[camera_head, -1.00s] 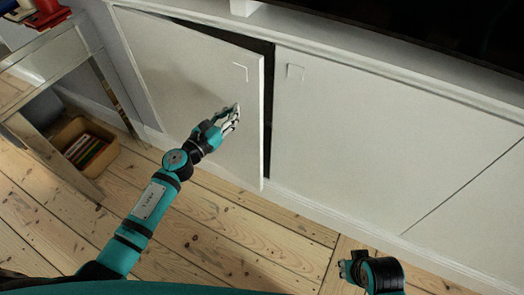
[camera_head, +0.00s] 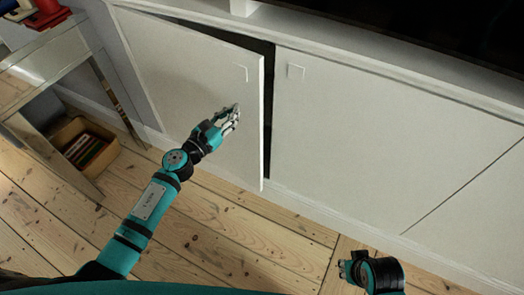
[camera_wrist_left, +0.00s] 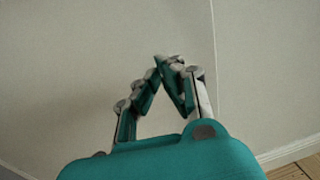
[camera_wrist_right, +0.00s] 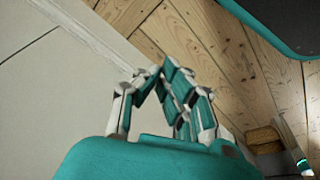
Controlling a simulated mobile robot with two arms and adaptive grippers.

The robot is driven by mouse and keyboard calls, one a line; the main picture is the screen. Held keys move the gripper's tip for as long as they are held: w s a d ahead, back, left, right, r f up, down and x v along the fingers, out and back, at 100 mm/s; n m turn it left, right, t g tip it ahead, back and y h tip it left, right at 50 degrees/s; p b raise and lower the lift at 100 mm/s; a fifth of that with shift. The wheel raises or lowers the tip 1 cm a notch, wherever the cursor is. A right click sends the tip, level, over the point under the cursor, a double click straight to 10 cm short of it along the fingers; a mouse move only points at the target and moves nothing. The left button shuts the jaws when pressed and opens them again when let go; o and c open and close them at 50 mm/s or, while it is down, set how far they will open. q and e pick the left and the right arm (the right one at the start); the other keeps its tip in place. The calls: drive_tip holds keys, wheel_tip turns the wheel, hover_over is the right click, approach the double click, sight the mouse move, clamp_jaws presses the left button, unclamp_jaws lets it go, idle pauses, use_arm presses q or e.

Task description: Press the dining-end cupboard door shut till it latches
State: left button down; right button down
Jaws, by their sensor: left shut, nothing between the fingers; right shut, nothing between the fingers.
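The white cupboard door (camera_head: 190,85) at the left of the low cabinet stands ajar. A dark gap shows along its top and its right edge. In the left wrist view the closed fingertips (camera_wrist_left: 170,60) point at a plain white panel (camera_wrist_left: 80,60). My right gripper (camera_head: 345,269) is low at the front; in its wrist view its fingers (camera_wrist_right: 158,68) are shut and empty.
A closed white door (camera_head: 370,130) with its own handle is right of the gap. A side table (camera_head: 50,70) with red things (camera_head: 48,12) on top stands at the left, a basket (camera_head: 85,145) beneath it. Bare floorboards (camera_head: 220,235) lie in front of the cabinet.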

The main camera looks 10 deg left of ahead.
sight(240, 104)
use_arm(q)
drive_tip(key=shift+w, duration=0.15)
drive_tip(key=shift+w+d, duration=0.1)
use_arm(e)
drive_tip(key=shift+r, duration=0.1)
use_arm(q)
drive_tip(key=shift+w+d, duration=0.15)
drive_tip(key=shift+w, duration=0.15)
use_arm(e)
drive_tip(key=shift+r, duration=0.3)
use_arm(q)
drive_tip(key=shift+w+d, duration=0.1)
drive_tip(key=shift+w, duration=0.05)
use_arm(e)
drive_tip(key=shift+r, duration=0.15)
use_arm(q)
drive_tip(key=shift+w+d, duration=0.15)
drive_tip(key=shift+w, duration=0.15)
use_arm(e)
drive_tip(key=shift+s+r, duration=0.1)
drive_tip(key=shift+s, duration=0.05)
use_arm(q)
drive_tip(key=shift+w+d+b, duration=0.25)
drive_tip(key=shift+w+b, duration=0.05)
drive_tip(key=shift+w, duration=0.15)
use_arm(e)
drive_tip(key=shift+s+d+r, duration=0.1)
drive_tip(key=shift+r, duration=0.3)
